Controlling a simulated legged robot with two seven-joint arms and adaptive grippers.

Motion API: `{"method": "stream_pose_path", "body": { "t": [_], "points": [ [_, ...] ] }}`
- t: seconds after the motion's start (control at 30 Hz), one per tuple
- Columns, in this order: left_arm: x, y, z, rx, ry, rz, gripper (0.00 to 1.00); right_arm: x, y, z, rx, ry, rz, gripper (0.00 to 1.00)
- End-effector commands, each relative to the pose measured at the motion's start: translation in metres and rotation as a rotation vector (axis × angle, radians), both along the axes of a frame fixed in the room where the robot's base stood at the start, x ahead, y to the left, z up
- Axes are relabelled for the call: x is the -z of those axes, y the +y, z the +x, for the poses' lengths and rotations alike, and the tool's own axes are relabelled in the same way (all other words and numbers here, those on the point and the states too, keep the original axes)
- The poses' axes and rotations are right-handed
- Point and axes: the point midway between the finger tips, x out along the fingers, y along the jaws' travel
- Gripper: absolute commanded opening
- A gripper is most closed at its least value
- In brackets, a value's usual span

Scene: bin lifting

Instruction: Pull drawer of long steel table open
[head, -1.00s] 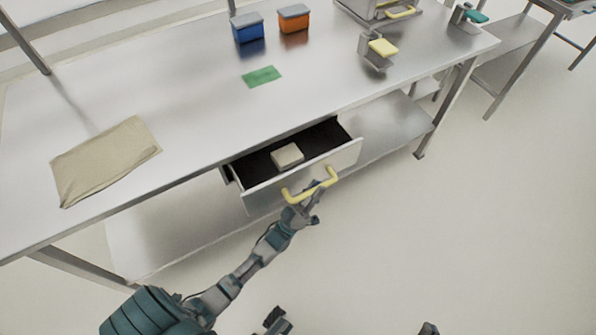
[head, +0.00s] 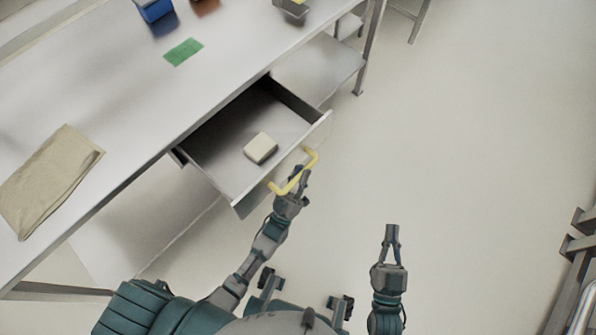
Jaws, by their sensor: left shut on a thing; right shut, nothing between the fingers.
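The drawer (head: 222,150) of the long steel table (head: 120,95) stands well out from under the tabletop, and its inside floor shows. A small pale block (head: 261,147) lies in it. A yellow bar handle (head: 312,157) is on the drawer's front. My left gripper (head: 297,178) is shut on the yellow handle, its fingers partly covering the bar. My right gripper (head: 391,232) is shut and empty, over the floor to the right of the drawer and apart from it.
A tan cloth (head: 48,180), a green sheet (head: 183,52) and a blue bin (head: 157,14) are on the tabletop. A lower shelf (head: 318,68) runs beneath. A metal frame (head: 575,270) stands at the right edge. The floor between is clear.

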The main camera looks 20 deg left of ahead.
Motion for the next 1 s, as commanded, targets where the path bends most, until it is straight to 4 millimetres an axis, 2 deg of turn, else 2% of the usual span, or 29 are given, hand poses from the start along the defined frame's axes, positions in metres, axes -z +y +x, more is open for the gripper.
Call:
{"method": "stream_pose_path", "body": {
  "t": [0.17, 0.2, 0.27, 0.3, 0.67, 0.77, 1.0],
  "points": [
    [0.001, 0.0, 0.0, 0.0, 0.002, 0.001, 0.0, 0.0, 0.0, 0.0, 0.0, 0.0, 0.0, 0.0],
    [0.001, 0.0, 0.0, 0.0, 0.001, 0.0, 0.25, 0.0, 0.0, 0.0, 0.0, 0.0, 0.0, 0.0],
    [0.0, 0.0, 0.0, 0.0, 0.001, 0.0, 0.4, 0.0, 0.0, 0.0, 0.0, -0.001, 0.001, 0.0],
    [0.0, 0.0, 0.0, 0.0, 0.001, 0.0, 0.43, 0.0, 0.0, 0.0, 0.0, -0.001, 0.001, 0.0],
    [0.005, 0.001, -0.004, 0.0, 0.003, 0.001, 0.43, -0.002, -0.001, -0.001, 0.001, -0.005, 0.0, 0.0],
    [0.015, 0.003, -0.013, 0.0, 0.005, 0.001, 0.43, -0.002, 0.0, -0.001, 0.001, -0.004, 0.0, 0.0],
    [0.053, 0.011, -0.051, 0.0, 0.007, 0.001, 0.43, -0.001, 0.0, -0.001, 0.001, -0.004, 0.0, 0.0]
  ]
}}
